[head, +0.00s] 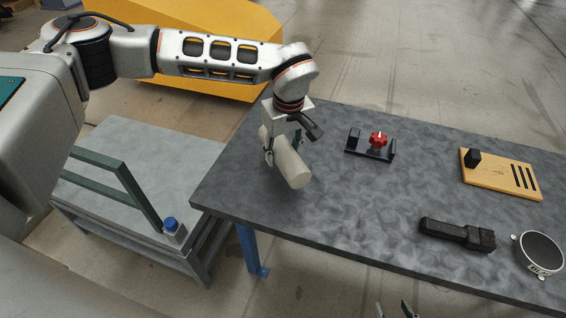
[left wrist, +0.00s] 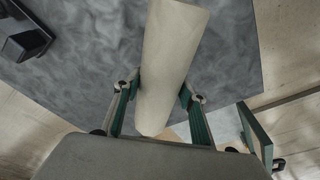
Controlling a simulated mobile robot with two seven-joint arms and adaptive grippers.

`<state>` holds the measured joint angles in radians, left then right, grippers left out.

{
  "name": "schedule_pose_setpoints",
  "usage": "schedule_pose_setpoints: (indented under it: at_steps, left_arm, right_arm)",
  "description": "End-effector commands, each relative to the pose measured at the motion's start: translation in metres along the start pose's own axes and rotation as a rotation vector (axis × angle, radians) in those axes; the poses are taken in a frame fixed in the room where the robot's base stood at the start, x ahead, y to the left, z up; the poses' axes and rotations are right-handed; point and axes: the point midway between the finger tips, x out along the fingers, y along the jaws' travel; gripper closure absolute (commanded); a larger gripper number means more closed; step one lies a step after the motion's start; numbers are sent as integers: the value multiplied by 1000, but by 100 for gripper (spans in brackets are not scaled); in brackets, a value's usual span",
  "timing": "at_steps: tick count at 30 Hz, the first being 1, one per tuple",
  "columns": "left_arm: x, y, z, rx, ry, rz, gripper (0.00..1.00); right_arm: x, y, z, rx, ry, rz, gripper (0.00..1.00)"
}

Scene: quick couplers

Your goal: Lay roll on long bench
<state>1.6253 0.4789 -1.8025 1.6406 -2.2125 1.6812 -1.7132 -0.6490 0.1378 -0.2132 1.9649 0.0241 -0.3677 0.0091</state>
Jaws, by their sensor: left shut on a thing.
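The roll (head: 293,170) is a plain pale cylinder over the left end of the long bench (head: 330,215), a dark grey mottled top on blue legs. My left gripper (head: 283,147) points down and is shut on the roll. In the left wrist view the roll (left wrist: 170,60) lies lengthwise between the two green-sided fingers (left wrist: 160,93). I cannot tell whether its underside touches the bench top. Only the two fingertips of my right gripper (head: 395,310) show at the bottom edge of the head view; they are apart with nothing between them.
On the bench stand a black fixture with a red knob (head: 377,140), a wooden board with black slots (head: 500,173), a black brush (head: 457,234) and a round dark-topped device (head: 540,253). A lower grey table (head: 135,150) with a green frame (head: 120,180) is left. Mid-bench is clear.

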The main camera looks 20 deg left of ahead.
Motion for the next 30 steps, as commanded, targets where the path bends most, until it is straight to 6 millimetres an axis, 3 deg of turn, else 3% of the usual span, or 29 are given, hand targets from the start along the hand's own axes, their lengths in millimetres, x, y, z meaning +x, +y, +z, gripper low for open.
schedule_pose_setpoints:
  at_steps: [4, 12, 25, 26, 27, 30]
  left_arm:
    - [7, 1, 1, 0, 2, 4, 100]
    - [39, 1, 6, 0, 1, 3, 100]
    - [44, 1, 6, 0, 2, 4, 100]
    - [45, 0, 7, 1, 1, 1, 52]
    - [45, 0, 7, 1, 1, 1, 43]
    - [45, 0, 7, 1, 1, 1, 43]
  right_arm:
    - [0, 0, 1, 0, -1, 0, 60]
    - [1, 0, 5, -1, -7, -1, 60]
    - [2, 0, 7, -2, -9, -1, 60]
    - [1, 0, 7, -2, -9, -1, 60]
    - [1, 0, 6, -2, -8, -1, 60]
    - [1, 0, 6, -2, -6, 0, 60]
